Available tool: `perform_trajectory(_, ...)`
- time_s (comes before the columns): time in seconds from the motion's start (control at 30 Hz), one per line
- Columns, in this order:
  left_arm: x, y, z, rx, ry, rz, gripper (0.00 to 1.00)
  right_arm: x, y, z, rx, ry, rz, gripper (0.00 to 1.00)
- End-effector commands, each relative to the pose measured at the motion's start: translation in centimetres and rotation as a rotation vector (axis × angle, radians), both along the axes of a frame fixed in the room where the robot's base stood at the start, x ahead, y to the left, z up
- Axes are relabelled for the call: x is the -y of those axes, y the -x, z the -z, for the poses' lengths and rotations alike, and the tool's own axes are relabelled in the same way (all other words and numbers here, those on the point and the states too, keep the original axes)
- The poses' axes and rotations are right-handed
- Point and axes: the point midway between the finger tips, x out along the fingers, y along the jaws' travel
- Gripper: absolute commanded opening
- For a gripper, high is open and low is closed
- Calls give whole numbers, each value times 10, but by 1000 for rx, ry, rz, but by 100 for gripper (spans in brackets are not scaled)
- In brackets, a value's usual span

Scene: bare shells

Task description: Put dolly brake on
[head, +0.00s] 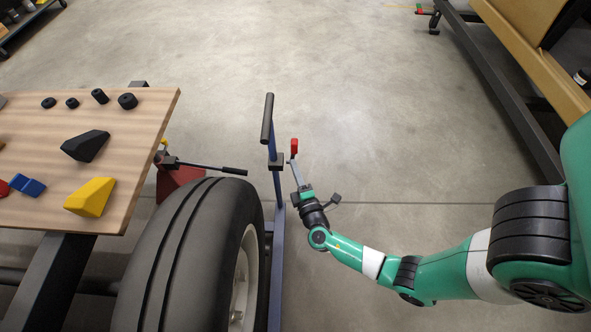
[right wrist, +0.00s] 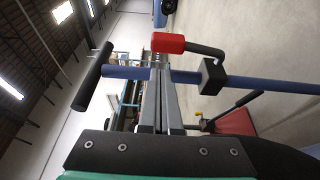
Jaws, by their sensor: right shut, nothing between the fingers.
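The dolly's blue upright post (head: 278,190) stands beside a large black tyre (head: 185,255), with a black handle bar (head: 267,118) at its top. A brake lever with a red grip (head: 294,146) sits just right of the post. In the right wrist view the red grip (right wrist: 168,43) is on a dark bent rod from a black block (right wrist: 213,75) on the blue post. My right gripper (head: 295,170) is shut and empty, its fingers pointing at the red grip. In the right wrist view its fingertips (right wrist: 160,75) end close to the grip; contact cannot be told. My left gripper is out of view.
A wooden table (head: 150,140) at left holds black knobs, wedges and a blue block. A red jack-like thing (head: 180,180) with a black handle (head: 234,170) lies behind the tyre. A dark-framed bench (head: 520,105) stands at upper right. The middle floor is clear.

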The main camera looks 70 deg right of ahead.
Motion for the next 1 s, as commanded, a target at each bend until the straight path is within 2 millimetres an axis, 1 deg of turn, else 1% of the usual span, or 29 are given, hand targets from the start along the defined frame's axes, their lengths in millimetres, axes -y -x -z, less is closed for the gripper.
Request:
perform_trajectory(0.03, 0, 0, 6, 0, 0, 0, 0, 9, -7, 2, 3, 1, 5, 0)
perform_trajectory(0.2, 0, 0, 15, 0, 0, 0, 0, 34, -27, 2, 4, 0, 3, 0)
perform_trajectory(0.3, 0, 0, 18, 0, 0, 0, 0, 44, -36, 1, 3, 0, 2, 0)
perform_trajectory(0.4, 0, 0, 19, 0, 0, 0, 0, 50, -41, 1, 0, 0, 1, 0)
perform_trajectory(0.77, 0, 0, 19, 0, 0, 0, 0, 52, -43, 0, 1, -1, -1, 0)
perform_trajectory(1.0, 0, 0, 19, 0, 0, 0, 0, 53, -40, 1, 1, -1, 0, 0)
